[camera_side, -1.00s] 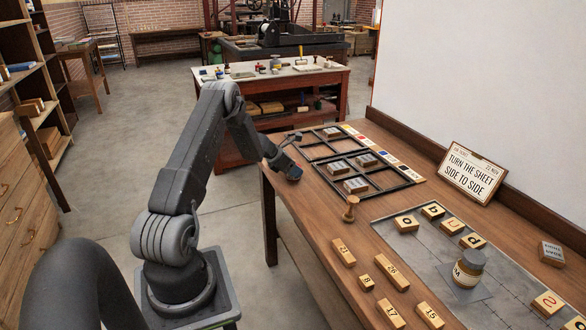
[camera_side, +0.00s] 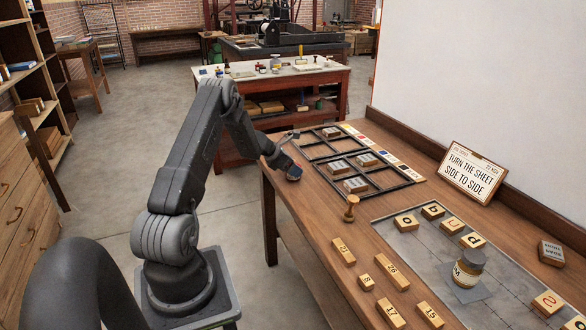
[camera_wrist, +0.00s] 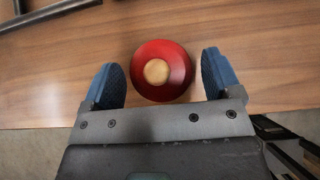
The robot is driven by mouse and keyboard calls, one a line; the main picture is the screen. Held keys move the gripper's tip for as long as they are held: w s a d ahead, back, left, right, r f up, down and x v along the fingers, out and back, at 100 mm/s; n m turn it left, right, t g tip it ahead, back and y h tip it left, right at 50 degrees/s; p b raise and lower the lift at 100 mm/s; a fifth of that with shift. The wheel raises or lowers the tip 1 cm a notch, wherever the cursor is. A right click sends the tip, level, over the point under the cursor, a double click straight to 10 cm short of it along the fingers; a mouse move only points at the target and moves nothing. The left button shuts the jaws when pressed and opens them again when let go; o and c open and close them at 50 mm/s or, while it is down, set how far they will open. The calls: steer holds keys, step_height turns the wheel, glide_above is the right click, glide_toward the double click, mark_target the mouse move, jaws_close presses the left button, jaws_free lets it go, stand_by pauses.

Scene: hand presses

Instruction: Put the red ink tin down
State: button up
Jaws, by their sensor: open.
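The red ink tin (camera_wrist: 180,82) is round and red with a pale, wood-coloured disc in the middle of its top. In the wrist view it sits over the wooden tabletop near the edge, seen from above. My gripper (camera_wrist: 161,62) is open, with one blue-padded finger on each side of the tin. There is a visible gap between the tin and each finger. In the side view my gripper (camera_side: 290,168) is low at the table's left edge, and the tin cannot be made out there.
A dark divided frame (camera_side: 330,152) holding metal type blocks lies right beside my gripper. A wooden hand stamp (camera_side: 351,208) stands nearer the camera. Bare wood lies between the frame and the table edge.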

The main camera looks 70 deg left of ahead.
steer(key=v, duration=0.6)
steer(key=shift+r, duration=0.15)
steer(key=w+d+r+m+h, duration=0.1)
steer(key=w+d+r+m, duration=0.25)
steer(key=d+r, duration=0.3)
steer(key=w+d+r+m+h, duration=0.1)
steer(key=w+d+r+m, duration=0.1)
steer(key=d+r+m, duration=0.45)
steer(key=s+d+r+m+g, duration=0.1)
steer(key=d+r+m, duration=0.15)
steer(key=d, duration=0.35)
steer(key=s+d+r+m+g+h, duration=0.1)
steer(key=d+r+m, duration=0.15)
steer(key=d, duration=0.45)
steer(key=d+r+m+g, duration=0.1)
steer(key=d+r+m, duration=0.1)
steer(key=d+m, duration=0.3)
steer(key=s+d+r+m+y, duration=0.2)
steer(key=s+d+m+y, duration=0.1)
steer(key=s+d+m, duration=1.3)
steer(key=shift+s+d, duration=0.45)
steer(key=shift+s, duration=1.75)
steer(key=shift+r, duration=0.15)
